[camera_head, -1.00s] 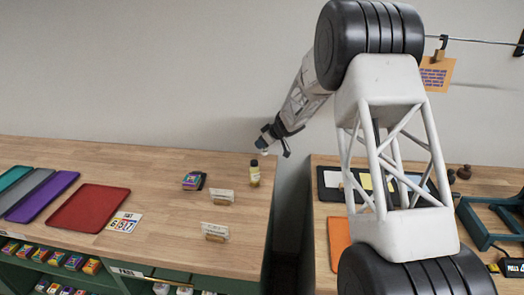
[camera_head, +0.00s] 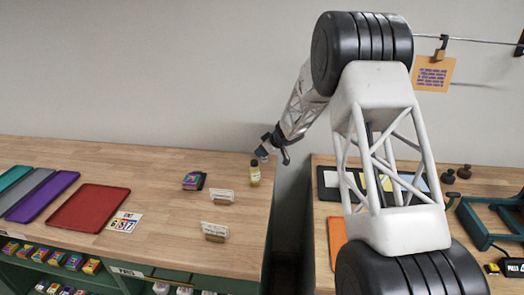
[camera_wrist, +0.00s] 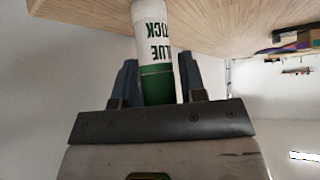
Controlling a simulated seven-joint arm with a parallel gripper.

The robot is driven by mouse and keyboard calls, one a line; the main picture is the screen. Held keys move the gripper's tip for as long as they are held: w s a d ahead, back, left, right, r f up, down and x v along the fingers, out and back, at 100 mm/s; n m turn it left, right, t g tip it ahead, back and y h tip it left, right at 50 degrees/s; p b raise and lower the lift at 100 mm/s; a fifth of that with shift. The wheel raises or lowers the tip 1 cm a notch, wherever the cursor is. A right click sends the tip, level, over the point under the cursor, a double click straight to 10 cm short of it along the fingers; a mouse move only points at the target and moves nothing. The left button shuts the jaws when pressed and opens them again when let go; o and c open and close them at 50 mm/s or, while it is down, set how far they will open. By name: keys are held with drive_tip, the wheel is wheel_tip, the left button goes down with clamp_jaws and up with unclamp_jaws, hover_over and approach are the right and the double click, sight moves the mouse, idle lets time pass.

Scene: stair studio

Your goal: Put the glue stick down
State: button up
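The glue stick (camera_wrist: 156,50) is white with dark lettering and a green lower part in the wrist view. My gripper (camera_wrist: 158,80) has one finger on each side of the green part and is shut on it. The stick's far end points at the wooden counter (camera_wrist: 215,18) and overlaps it in the picture; I cannot tell whether they touch. In the head view my gripper (camera_head: 272,146) is above the counter's right back part, and the glue stick (camera_head: 262,152) shows only as a small pale tip.
A red tray (camera_head: 90,208) lies left. A gap (camera_head: 292,225) separates the right-hand bench.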

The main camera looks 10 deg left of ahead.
drive_tip(key=shift+o, duration=1.1)
drive_tip(key=shift+r, duration=0.2)
drive_tip(key=v, duration=1.2)
